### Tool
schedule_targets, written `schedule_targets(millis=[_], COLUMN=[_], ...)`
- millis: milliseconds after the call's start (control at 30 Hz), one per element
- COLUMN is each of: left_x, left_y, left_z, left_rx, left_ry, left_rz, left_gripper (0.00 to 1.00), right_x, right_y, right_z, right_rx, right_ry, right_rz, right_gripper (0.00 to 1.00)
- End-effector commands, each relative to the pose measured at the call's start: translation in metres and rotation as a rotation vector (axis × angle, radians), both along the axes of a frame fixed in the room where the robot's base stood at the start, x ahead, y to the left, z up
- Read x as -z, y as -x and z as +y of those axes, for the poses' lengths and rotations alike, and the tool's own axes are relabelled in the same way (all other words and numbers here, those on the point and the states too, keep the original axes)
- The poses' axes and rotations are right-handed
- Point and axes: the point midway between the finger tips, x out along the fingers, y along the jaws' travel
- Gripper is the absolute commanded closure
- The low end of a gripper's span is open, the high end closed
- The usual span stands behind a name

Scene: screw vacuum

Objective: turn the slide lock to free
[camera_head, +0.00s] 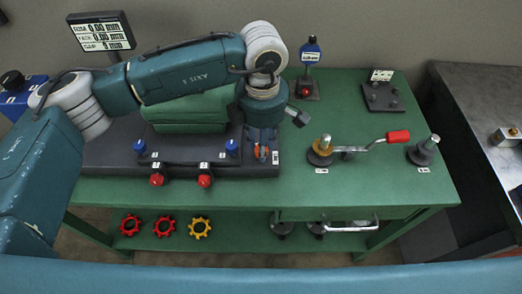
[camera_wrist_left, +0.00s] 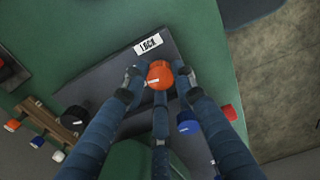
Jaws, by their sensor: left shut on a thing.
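The slide lock shows as a round orange knob (camera_wrist_left: 160,74) in the left wrist view, near a white label (camera_wrist_left: 147,43) that appears to read LOCK. My left gripper (camera_wrist_left: 160,80) is shut on the knob, with blue fingers on either side of it. In the head view my left gripper (camera_head: 262,152) points down at the right end of the dark base plate (camera_head: 110,155), and only a little orange of the knob shows between the fingers. The knob's turn angle cannot be told. My right gripper is not in view.
A red-handled crank (camera_head: 397,137) and a grey post (camera_head: 425,151) stand to the right. The green bench top (camera_head: 350,195) is clear at front right.

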Motion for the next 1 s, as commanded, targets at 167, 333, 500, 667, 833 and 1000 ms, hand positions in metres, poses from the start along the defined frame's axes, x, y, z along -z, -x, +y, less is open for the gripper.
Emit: schedule_targets(millis=[167,333,500,667,833,1000], left_x=[0.005,0.003,0.002,0.001,0.000,0.000], left_y=[0.003,0.002,0.002,0.002,0.002,0.001], left_z=[-0.004,-0.004,-0.005,-0.005,-0.005,-0.005], left_rx=[-0.100,-0.168,-0.202,-0.212,-0.213,-0.213], left_ry=[0.008,0.009,0.009,0.010,0.010,0.010], left_rz=[0.005,0.005,0.005,0.005,0.004,0.003], left_gripper=[0.99,0.99,0.99,0.99,0.99,0.67], right_x=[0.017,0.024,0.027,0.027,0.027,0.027], right_y=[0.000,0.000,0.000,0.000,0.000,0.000], right_z=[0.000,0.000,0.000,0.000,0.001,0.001], right_rx=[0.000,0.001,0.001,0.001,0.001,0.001], right_ry=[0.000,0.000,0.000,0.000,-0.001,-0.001], right_rz=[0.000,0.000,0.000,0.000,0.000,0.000], right_gripper=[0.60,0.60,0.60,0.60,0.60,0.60])
